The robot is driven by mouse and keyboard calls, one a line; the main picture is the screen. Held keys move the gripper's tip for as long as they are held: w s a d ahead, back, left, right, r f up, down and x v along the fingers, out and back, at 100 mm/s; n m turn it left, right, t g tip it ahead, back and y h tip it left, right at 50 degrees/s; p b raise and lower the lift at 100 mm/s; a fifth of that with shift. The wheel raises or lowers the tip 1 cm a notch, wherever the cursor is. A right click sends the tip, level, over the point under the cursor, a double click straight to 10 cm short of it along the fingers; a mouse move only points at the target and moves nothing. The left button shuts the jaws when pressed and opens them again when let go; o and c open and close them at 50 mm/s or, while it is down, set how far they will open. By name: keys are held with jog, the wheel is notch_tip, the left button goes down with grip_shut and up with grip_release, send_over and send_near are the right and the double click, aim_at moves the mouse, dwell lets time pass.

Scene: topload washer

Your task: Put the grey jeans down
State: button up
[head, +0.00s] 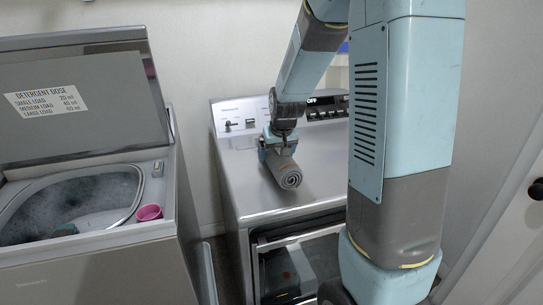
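The grey jeans (288,176) are a tight roll with its spiral end facing the camera. The roll is at the top of the grey front-load machine (325,185), near the middle of its top surface. My gripper (276,153) points down over the far end of the roll, with its fingers around it. The fingertips are partly hidden by the roll. I cannot tell for sure whether the roll's underside touches the top.
An open top-load washer (85,254) stands at left, its raised lid (90,110) bearing a detergent dose label. Its drum holds suds, and a pink cup (149,212) sits at the rim. The machine top is clear around the roll. A door (515,245) is at far right.

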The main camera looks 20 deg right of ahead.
jog(key=shift+f, duration=0.35)
jog(key=o, duration=1.2)
jog(key=v, duration=1.2)
jog(key=shift+s+r, duration=0.1)
jog(key=shift+s, duration=0.05)
jog(key=s+r, duration=0.3)
jog(key=s, duration=0.8)
jog(key=s+a+r+t, duration=0.1)
jog(key=s+r, duration=0.3)
jog(key=s, duration=0.8)
jog(key=shift+s+a, duration=0.25)
jog(key=shift+a, duration=0.05)
